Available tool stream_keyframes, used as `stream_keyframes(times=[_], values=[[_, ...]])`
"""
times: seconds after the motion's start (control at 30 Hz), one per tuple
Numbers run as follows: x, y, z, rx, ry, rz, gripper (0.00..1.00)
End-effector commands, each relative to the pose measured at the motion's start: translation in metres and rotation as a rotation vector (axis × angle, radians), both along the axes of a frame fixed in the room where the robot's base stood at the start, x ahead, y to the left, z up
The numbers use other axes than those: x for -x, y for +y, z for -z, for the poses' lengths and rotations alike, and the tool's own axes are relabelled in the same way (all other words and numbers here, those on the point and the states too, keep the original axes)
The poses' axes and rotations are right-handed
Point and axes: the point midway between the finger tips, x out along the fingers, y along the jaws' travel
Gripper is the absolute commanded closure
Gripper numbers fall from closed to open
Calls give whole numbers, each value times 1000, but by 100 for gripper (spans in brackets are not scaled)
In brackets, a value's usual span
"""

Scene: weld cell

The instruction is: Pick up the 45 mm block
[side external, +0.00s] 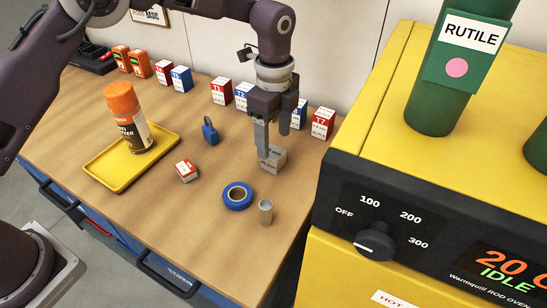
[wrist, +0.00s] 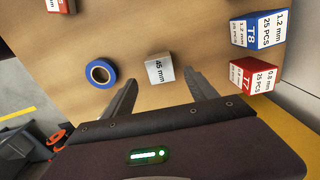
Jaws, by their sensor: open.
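The 45 mm block (side external: 275,161) is a small grey cube standing on the wooden bench. In the wrist view its labelled top (wrist: 159,70) reads "45 mm". My gripper (side external: 272,148) is open and points down over the block, with one finger at the block's left in the side view. In the wrist view my gripper (wrist: 162,80) has one finger on either side of the block's line, with a gap to each. The block shows just past the fingertips there. I cannot tell how far the fingertips reach down beside it. The far finger is partly hidden in the side view.
Boxes such as T7 (side external: 323,123) stand close behind. A yellow tray (side external: 100,178) holds a spray can (side external: 128,120). A yellow oven (side external: 390,110) stands right.

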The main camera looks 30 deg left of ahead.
Motion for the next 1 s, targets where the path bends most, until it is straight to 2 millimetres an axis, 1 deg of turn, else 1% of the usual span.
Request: stream_keyframes(times=[0.2, 0.3, 0.4, 0.53, 0.57, 0.7, 0.77, 0.8, 0.9, 1.0], values=[[-1, 2, 39, -1, 3, -4, 34], [-1, 2, 53, 0, 1, -4, 34], [-1, 2, 58, 1, -1, -5, 34], [-1, 2, 57, 1, -2, -5, 34], [-1, 2, 57, 1, -2, -5, 36], [-1, 2, 57, 1, -2, -6, 63], [-1, 2, 57, 1, -2, -6, 75], [-1, 2, 57, 0, -1, -6, 83], [-1, 2, 57, 0, -1, -6, 100], [-2, 2, 56, 1, -2, -6, 100]])
